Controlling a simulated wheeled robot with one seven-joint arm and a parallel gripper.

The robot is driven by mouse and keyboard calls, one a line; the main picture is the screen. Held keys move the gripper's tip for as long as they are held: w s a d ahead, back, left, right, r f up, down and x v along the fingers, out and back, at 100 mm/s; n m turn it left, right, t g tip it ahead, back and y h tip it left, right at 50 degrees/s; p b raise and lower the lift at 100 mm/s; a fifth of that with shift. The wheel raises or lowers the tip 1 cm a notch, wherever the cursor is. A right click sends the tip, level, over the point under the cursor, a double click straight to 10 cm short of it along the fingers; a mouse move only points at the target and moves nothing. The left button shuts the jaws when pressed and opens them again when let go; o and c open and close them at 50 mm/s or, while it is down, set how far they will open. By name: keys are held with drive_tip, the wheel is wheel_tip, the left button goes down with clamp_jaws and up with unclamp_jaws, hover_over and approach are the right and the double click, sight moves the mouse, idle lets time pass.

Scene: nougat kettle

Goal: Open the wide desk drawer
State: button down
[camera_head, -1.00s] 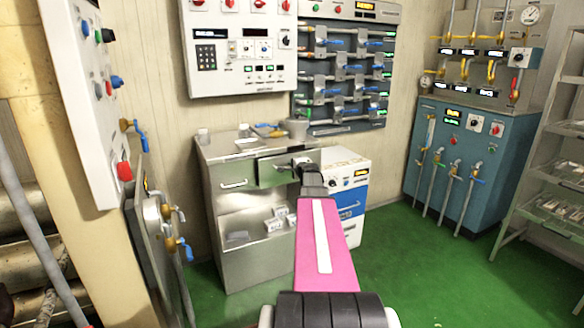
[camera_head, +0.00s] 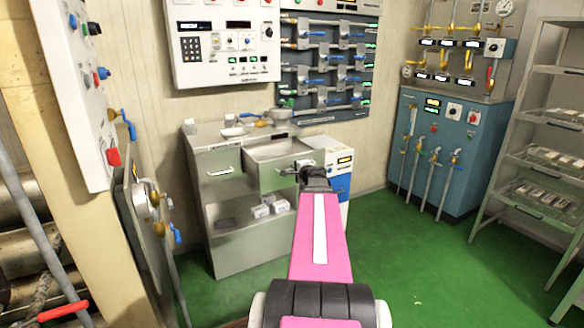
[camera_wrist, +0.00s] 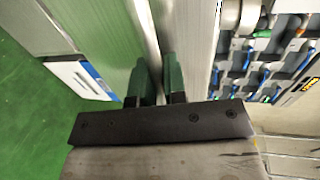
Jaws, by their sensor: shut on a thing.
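The metal desk (camera_head: 232,242) stands against the back wall in the head view. Its wide right drawer (camera_head: 272,178) is pulled out, with its front ahead of the desk face and its inside showing as bare metal. My gripper (camera_head: 306,172) is at the right part of this drawer's front, shut on its handle. The handle is mostly hidden behind my gripper. In the wrist view, both dark green fingers of my gripper (camera_wrist: 155,80) are close together at a metal edge, and the grip itself is hard to make out.
The narrower left drawer (camera_head: 221,178) looks shut. A metal bowl (camera_head: 281,117) and small items stand on the desk top, and white boxes (camera_head: 262,210) lie on its lower shelf. A white and blue cabinet (camera_head: 340,182) stands close at right. Green floor ahead is clear.

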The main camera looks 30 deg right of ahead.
drive_tip(key=c, duration=1.2)
unclamp_jaws()
drive_tip(key=v, duration=1.1)
drive_tip(key=shift+w+f, duration=0.1)
drive_tip(key=w+a+f+n+g+y, duration=0.2)
drive_tip(key=a+f+n+g+y, duration=0.35)
drive_tip(key=a, duration=0.75)
drive_tip(key=s+a+f+n+g+h, duration=0.1)
drive_tip(key=s+a+f+n+g, duration=0.2)
drive_tip(key=a, duration=0.5)
drive_tip(key=s+a+f+n+g+h, duration=0.2)
drive_tip(key=s+a+f+n+g, duration=0.1)
drive_tip(key=a+f+n, duration=0.2)
drive_tip(key=s+a+f+n+g+h, duration=0.2)
drive_tip(key=s+a+f+n+g, duration=0.1)
drive_tip(key=a+f, duration=0.6)
drive_tip(key=shift+s+a+n+g, duration=0.35)
drive_tip(key=shift+a+n+g, duration=0.2)
drive_tip(key=shift+a+n, duration=0.25)
